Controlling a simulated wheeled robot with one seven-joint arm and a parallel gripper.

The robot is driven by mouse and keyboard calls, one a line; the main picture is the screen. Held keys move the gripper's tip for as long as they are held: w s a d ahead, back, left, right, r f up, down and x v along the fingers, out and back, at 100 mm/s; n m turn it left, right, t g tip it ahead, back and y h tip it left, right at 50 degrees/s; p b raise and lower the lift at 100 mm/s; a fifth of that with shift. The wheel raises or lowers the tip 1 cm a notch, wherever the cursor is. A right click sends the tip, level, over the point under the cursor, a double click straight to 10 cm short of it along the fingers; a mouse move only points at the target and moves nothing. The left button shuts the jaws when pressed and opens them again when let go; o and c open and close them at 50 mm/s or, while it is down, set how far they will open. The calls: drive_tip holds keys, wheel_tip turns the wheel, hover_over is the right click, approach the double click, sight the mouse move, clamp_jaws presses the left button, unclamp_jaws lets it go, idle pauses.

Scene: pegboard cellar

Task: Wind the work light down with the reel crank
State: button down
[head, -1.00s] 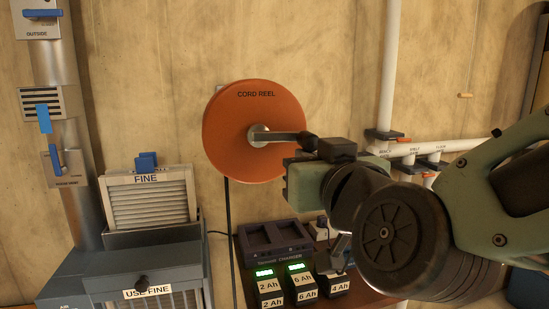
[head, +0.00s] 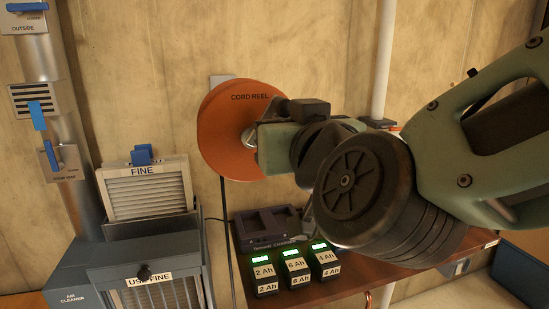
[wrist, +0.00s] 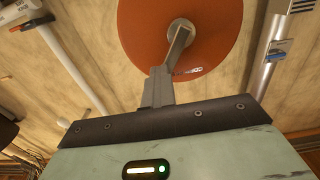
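The orange cord reel (head: 217,140) is on the wall, left of the middle in the head view. In the wrist view the reel (wrist: 215,30) is at the top, and its grey crank (wrist: 177,47) runs from the hub toward my gripper. My gripper (wrist: 158,88) has its grey fingers close together at the crank's outer end and appears shut on it; the handle is hidden between them. In the head view my gripper (head: 262,148) covers the reel's right side and most of the crank. The work light is not in view.
Below the reel, a charger (head: 262,229) and several batteries (head: 296,268) stand on a brown bench (head: 385,283). An air cleaner (head: 135,268) with a FINE filter (head: 146,192) is at left. A white pipe (head: 383,60) runs down the wall behind my arm.

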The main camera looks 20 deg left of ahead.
drive_tip(key=shift+s+a+r+p, duration=0.2)
drive_tip(key=shift+s+a+r, duration=0.1)
drive_tip(key=shift+a, duration=0.15)
drive_tip(key=shift+s+a+r+p, duration=0.2)
drive_tip(key=shift+a+r, duration=0.1)
drive_tip(key=shift+a, duration=0.1)
drive_tip(key=s+a+f, duration=0.4)
drive_tip(key=s+a, duration=0.4)
drive_tip(key=a, duration=0.5)
drive_tip(key=c, duration=1)
unclamp_jaws()
drive_tip(key=shift+d+b, duration=0.1)
drive_tip(key=shift+b, duration=0.2)
